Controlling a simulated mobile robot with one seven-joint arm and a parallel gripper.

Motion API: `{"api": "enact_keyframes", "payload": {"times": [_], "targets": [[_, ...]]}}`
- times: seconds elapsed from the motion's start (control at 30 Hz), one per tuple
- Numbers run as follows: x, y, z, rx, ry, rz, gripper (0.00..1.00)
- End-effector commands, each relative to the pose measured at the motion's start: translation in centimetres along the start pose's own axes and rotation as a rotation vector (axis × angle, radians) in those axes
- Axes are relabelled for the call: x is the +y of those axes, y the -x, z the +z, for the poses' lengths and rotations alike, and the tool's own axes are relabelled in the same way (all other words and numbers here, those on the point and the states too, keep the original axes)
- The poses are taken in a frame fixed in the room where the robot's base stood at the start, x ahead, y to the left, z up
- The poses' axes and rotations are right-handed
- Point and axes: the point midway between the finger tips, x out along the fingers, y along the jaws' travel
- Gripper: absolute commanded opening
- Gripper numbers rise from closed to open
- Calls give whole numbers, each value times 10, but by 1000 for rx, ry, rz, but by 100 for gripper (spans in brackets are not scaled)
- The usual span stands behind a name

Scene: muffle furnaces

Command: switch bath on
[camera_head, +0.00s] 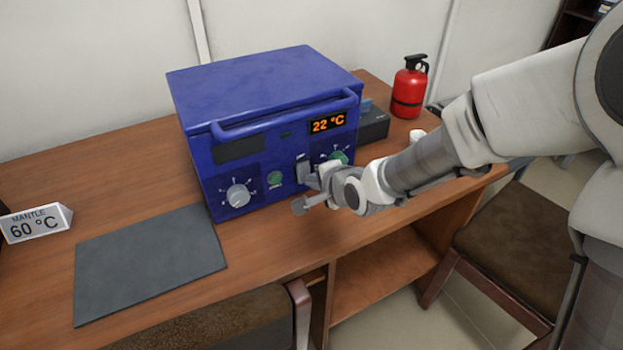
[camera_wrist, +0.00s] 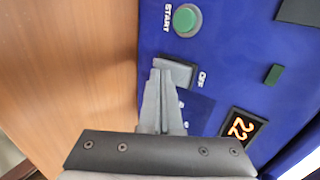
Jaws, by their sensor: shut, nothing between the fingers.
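The blue box-shaped device (camera_head: 265,125), which I take to be the bath, stands on the wooden desk with its lid closed. Its orange display (camera_head: 328,122) reads 22 °C. A grey rocker switch (camera_wrist: 175,72) labelled OFF is on the front panel, beside the green START button (camera_wrist: 187,19). The switch shows in the head view too (camera_head: 303,170), partly behind my gripper. My gripper (camera_head: 312,181) is shut and empty, pointed at the panel. In the wrist view its fingertips (camera_wrist: 161,73) overlap the switch's edge. I cannot tell whether they touch it.
A white knob (camera_head: 238,195) sits at the panel's left and a green knob (camera_head: 338,157) at its right, near my wrist. A bar handle runs along the lid's front. A dark mat (camera_head: 150,262), a 60 °C mantle sign (camera_head: 37,223) and a red extinguisher (camera_head: 409,88) are around.

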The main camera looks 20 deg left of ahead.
Motion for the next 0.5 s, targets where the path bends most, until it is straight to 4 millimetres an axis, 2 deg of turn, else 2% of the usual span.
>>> {"api": "enact_keyframes", "payload": {"times": [0.23, 0.5], "targets": [[5, -8, -1, 0, -2, -50, 0], [-1, -4, 0, -1, 0, -46, 0]]}}
